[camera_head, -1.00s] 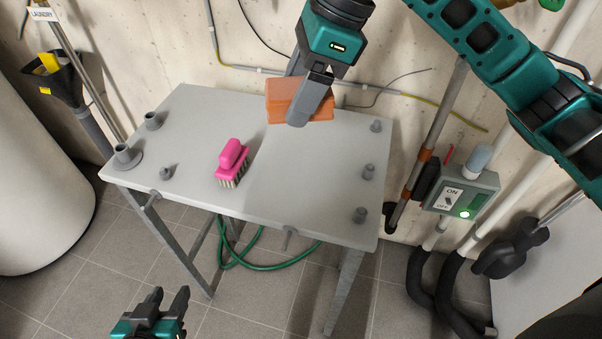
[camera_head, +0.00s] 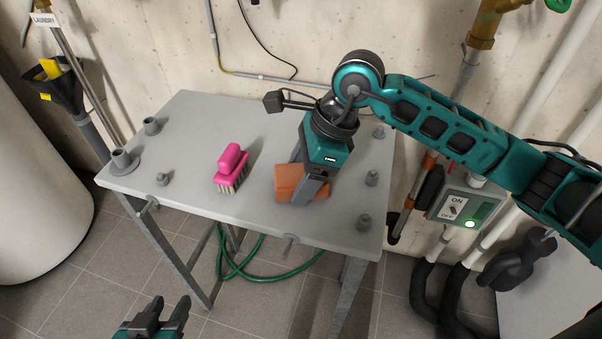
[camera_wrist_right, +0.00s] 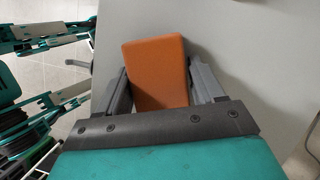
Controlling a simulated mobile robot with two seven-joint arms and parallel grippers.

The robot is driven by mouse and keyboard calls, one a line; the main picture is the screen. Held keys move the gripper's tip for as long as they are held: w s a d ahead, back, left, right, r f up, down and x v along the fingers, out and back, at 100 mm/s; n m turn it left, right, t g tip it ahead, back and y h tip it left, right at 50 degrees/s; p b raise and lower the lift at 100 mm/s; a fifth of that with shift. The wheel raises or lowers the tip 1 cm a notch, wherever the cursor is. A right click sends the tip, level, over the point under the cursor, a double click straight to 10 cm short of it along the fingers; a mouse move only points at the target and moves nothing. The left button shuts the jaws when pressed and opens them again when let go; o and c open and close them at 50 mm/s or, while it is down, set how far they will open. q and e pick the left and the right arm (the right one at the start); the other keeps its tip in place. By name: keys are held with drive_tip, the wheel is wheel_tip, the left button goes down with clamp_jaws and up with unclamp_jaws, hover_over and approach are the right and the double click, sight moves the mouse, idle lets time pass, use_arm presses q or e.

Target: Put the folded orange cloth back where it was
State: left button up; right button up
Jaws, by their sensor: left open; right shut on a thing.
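The folded orange cloth (camera_head: 288,181) is at the front middle of the grey table (camera_head: 205,205), right of the pink brush. My right gripper (camera_head: 302,200) is shut on it from above. In the right wrist view the cloth (camera_wrist_right: 157,68) sits between the two fingers (camera_wrist_right: 160,95), and its far end reaches beyond them. I cannot tell whether the cloth touches the tabletop. My left gripper (camera_head: 160,312) is open and empty, low in front of the table at the bottom of the head view.
A pink brush (camera_head: 231,167) stands on the table's left half. Grey pegs stand at the left end and along the right edge (camera_head: 364,222). A switch box (camera_head: 462,207) is on the wall at right. The table's back middle is clear.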

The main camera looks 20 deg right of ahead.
drive_tip(key=shift+r, duration=0.1)
drive_tip(key=o, duration=1)
drive_tip(key=shift+r, duration=0.15)
drive_tip(key=p+v, duration=0.1)
drive_tip(key=v, duration=0.9)
drive_tip(key=shift+d+r, duration=0.1)
drive_tip(key=shift+r, duration=0.25)
drive_tip(key=shift+s+d+r, duration=0.1)
drive_tip(key=shift+d+r, duration=0.1)
drive_tip(key=shift+r, duration=0.25)
